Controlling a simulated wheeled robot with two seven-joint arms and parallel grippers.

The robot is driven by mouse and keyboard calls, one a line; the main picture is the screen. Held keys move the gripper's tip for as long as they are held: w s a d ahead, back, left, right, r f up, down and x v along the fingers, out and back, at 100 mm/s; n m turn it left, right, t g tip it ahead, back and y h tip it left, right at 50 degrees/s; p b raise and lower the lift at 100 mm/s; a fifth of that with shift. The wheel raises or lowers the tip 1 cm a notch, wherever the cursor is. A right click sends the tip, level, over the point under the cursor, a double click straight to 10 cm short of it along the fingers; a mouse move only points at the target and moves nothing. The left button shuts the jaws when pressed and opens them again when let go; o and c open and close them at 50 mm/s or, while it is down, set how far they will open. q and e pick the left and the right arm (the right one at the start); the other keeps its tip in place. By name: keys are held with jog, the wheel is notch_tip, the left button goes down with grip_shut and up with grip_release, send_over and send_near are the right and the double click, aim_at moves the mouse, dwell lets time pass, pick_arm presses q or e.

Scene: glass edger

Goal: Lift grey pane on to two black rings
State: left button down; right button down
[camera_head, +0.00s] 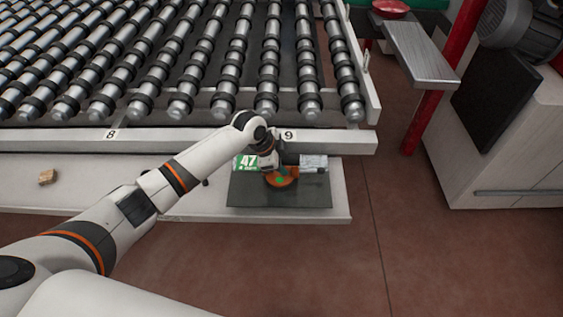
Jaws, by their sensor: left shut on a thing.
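The grey pane (310,196) lies flat and dark on the low white ledge in front of the roller table. An orange disc (271,183) with a green spot sits on top of the pane, near its middle. My left gripper (281,170) is over the pane at this disc and shut on it, though my wrist partly hides the grip. Black rings (266,103) sit on the grey rollers of the table behind, several on each roller. My right gripper is not in view.
The white front rail (335,141) bears labels 8 and 9 and stands between pane and rollers. A green card marked 47 (246,161) lies at the pane's back edge. A tan block (47,177) lies on the ledge at left. A red post (430,105) and white machine stand right.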

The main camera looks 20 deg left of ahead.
pick_arm(q)
jog(key=c, duration=1)
grip_release()
jog(key=shift+d+r, duration=0.1)
jog(key=shift+r, duration=0.05)
jog(key=shift+s+f, duration=0.15)
jog(key=shift+f, duration=0.1)
jog(key=b+v, duration=0.2)
jog(key=v, duration=1)
jog(key=shift+r, duration=0.2)
